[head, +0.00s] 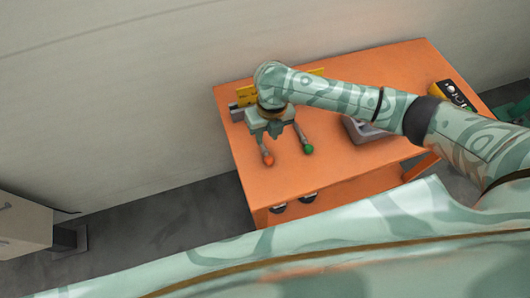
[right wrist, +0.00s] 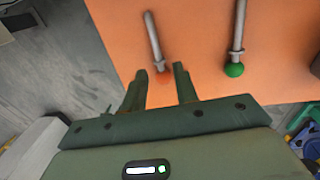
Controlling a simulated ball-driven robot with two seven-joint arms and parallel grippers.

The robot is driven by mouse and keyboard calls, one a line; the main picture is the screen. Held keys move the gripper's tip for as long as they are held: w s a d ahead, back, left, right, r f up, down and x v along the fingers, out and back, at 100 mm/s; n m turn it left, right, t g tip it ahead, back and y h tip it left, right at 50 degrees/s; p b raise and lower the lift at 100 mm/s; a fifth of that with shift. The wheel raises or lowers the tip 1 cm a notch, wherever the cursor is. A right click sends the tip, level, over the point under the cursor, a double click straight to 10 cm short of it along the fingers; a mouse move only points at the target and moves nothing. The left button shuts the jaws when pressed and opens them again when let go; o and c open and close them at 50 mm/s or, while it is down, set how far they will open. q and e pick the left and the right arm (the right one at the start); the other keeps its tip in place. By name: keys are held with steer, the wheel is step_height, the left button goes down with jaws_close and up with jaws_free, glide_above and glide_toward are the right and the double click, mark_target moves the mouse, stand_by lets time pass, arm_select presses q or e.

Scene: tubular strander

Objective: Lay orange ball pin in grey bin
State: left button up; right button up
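The orange ball pin (head: 268,158) lies on the orange table, its grey shaft running back from the ball. It also shows in the right wrist view (right wrist: 164,78). My right gripper (head: 275,133) is over the table at the pins. In the right wrist view its two fingers (right wrist: 160,70) stand apart, with the orange ball in the gap between them. I cannot tell how far the ball is below the fingertips. The grey bin (head: 354,134) stands right of the pins, partly hidden behind my right arm. My left gripper is not in view.
A green ball pin (head: 307,149) lies just right of the orange one, also seen in the right wrist view (right wrist: 233,69). Yellow parts (head: 245,96) stand at the table's back left. A yellow control box (head: 453,94) is at the right end. The table front (head: 300,175) is bare.

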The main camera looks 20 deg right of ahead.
mark_target(265, 149)
steer(key=shift+s+f, duration=0.1)
steer(key=shift+f, duration=0.4)
steer(key=f, duration=0.1)
steer(key=f+b, duration=0.1)
steer(key=f, duration=0.1)
steer(key=f+b, duration=0.1)
steer(key=shift+a+f, duration=0.35)
steer(key=shift+f, duration=0.05)
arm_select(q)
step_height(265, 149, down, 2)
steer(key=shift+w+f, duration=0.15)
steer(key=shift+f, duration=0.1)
arm_select(e)
steer(key=shift+s+r, duration=0.1)
jaws_close()
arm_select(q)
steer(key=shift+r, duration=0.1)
arm_select(e)
steer(key=shift+r, duration=0.1)
